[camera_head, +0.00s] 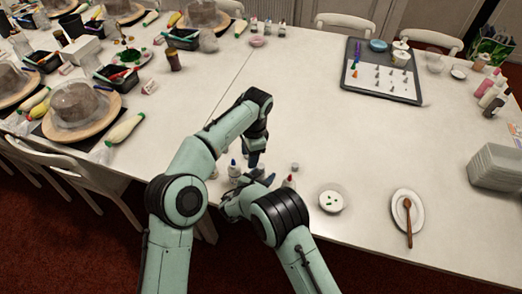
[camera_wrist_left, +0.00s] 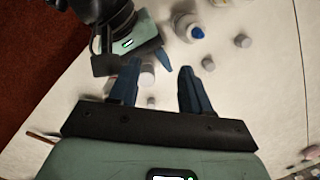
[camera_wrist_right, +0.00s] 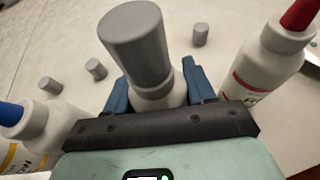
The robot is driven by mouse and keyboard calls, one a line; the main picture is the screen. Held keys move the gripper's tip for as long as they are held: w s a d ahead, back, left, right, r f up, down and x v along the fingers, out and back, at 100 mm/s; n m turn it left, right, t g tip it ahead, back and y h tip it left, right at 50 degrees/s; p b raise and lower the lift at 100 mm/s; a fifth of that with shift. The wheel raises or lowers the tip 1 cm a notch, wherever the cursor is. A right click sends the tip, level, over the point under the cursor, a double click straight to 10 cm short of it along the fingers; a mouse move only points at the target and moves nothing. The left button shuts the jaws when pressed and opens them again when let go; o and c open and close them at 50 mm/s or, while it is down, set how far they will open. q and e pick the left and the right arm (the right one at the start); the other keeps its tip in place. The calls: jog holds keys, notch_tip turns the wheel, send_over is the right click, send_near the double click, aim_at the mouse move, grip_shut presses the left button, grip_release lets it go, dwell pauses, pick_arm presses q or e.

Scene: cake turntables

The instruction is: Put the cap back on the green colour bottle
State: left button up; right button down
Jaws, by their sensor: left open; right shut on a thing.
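My right gripper (camera_wrist_right: 155,82) is shut on a white bottle (camera_wrist_right: 160,98), which stands between its fingers. A grey cap (camera_wrist_right: 135,40) is on top of this bottle; I cannot tell how firmly it is seated. No green shows on the bottle, so its colour cannot be read. In the left wrist view the grey cap (camera_wrist_left: 146,73) shows below my left gripper (camera_wrist_left: 158,72), whose fingers are open and apart from it. In the head view my left gripper (camera_head: 254,160) is low over the table, close to my right gripper (camera_head: 264,180), and the held bottle is hidden.
A blue-tipped bottle (camera_wrist_right: 25,135) and a red-tipped bottle (camera_wrist_right: 268,65) flank the held one. Loose grey caps (camera_wrist_right: 200,35) (camera_wrist_right: 96,69) (camera_wrist_right: 50,86) stand nearby. A dish with green bits (camera_head: 331,203) and a plate with a spoon (camera_head: 399,220) are to the right. The table centre is clear.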

aim_at(261, 166)
pick_arm(q)
jog(key=d+n, duration=0.1)
jog(key=n, duration=0.3)
jog(key=d+r+n+h, duration=0.1)
jog(key=n, duration=0.4)
jog(key=d+n, duration=0.1)
jog(key=n, duration=0.4)
jog(key=shift+d+r, duration=0.25)
jog(key=shift+d, duration=0.05)
jog(key=shift+f, duration=0.1)
notch_tip(261, 166, down, 8)
jog(key=shift+r, duration=0.1)
